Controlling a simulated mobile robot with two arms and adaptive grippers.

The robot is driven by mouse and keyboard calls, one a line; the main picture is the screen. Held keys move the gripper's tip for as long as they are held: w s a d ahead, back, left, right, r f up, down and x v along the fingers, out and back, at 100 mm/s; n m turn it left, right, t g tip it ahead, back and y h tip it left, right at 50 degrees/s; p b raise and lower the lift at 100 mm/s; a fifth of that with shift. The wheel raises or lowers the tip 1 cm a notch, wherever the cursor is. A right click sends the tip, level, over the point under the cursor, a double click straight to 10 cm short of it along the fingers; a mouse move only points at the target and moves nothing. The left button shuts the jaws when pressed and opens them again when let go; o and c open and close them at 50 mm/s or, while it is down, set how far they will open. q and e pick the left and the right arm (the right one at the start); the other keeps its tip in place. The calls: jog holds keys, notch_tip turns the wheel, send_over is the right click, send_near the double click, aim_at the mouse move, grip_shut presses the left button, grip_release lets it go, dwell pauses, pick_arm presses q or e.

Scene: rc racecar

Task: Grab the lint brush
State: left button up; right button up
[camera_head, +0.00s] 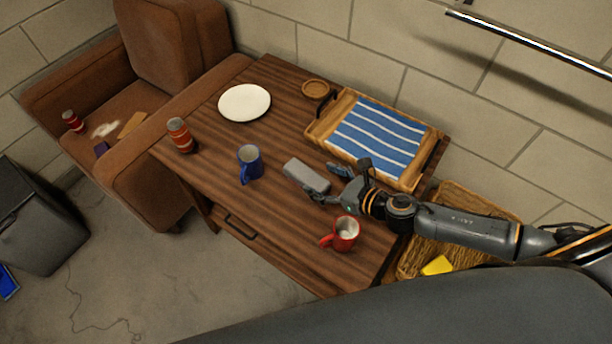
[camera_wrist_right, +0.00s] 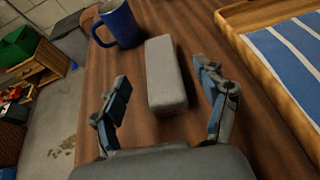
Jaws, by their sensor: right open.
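The lint brush appears to be the grey block (camera_head: 306,175) lying flat on the wooden table (camera_head: 220,190), between the blue mug and the tray. In the right wrist view the grey block (camera_wrist_right: 165,75) lies lengthwise ahead, its near end between the fingertips. My right gripper (camera_head: 328,181) is open, at the right end of the block; the wrist view shows its two fingers (camera_wrist_right: 165,92) spread on either side, with gaps to the block. It holds nothing. My left gripper is not in view.
A blue mug (camera_head: 250,163) stands just beyond the block. A red mug (camera_head: 341,234) stands near the front edge, below my right gripper. A wooden tray (camera_head: 320,124) with a striped cloth lies behind. A plate (camera_head: 244,103) and a can (camera_head: 180,135) are farther left.

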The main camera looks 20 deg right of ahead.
aim_at(303, 172)
jog(key=shift+w+a+f, duration=0.2)
jog(key=shift+w+a, duration=0.1)
jog(key=shift+w, duration=0.15)
jog(key=x, duration=0.4)
jog(key=shift+w+a+f, duration=0.15)
jog(key=shift+w+a, duration=0.05)
jog(key=shift+w, duration=0.15)
jog(key=shift+w+a+f, duration=0.15)
jog(key=shift+w, duration=0.05)
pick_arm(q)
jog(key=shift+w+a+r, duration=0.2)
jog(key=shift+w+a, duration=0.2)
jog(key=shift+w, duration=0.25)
pick_arm(e)
jog(key=shift+c, duration=0.2)
jog(key=c, duration=1.1)
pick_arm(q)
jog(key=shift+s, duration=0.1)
pick_arm(e)
jog(key=shift+c, duration=0.6)
